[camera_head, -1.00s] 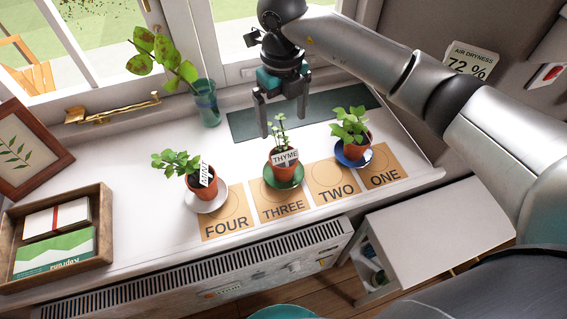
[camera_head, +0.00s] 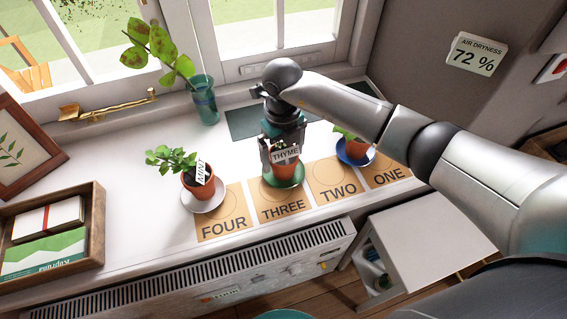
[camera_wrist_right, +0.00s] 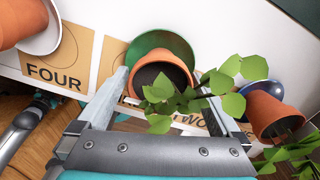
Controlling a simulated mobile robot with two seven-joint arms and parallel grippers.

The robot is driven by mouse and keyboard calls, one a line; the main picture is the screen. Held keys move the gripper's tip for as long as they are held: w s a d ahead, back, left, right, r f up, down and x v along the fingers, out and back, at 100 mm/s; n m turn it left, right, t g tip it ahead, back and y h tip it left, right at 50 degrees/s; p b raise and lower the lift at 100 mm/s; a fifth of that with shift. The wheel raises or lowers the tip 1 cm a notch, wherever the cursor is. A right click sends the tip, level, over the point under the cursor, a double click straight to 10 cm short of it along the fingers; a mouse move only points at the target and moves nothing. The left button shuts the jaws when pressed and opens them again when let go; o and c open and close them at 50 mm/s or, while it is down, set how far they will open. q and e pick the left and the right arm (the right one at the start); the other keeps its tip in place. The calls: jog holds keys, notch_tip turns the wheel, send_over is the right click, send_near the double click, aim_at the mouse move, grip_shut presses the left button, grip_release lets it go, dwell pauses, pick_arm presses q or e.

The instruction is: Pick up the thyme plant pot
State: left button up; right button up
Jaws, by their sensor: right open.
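In the right wrist view the pot (camera_wrist_right: 150,75) shows dark soil inside, between the two finger tips (camera_wrist_right: 165,77). Green leaves cross in front of the right finger there. Whether the fingers touch the pot I cannot tell. The plant itself is mostly hidden by the gripper in the head view. My left gripper is not in view.
The mint pot (camera_head: 197,187) on a white saucer stands to the left. Another potted plant (camera_head: 357,150) on a blue saucer stands to the right, partly hidden by my arm. A glass vase (camera_head: 204,99) stands behind. A wooden box (camera_head: 97,222) is at the left.

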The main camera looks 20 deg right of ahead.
jog(key=c, duration=1.3)
jog(key=shift+c, duration=0.4)
jog(key=shift+w, duration=0.1)
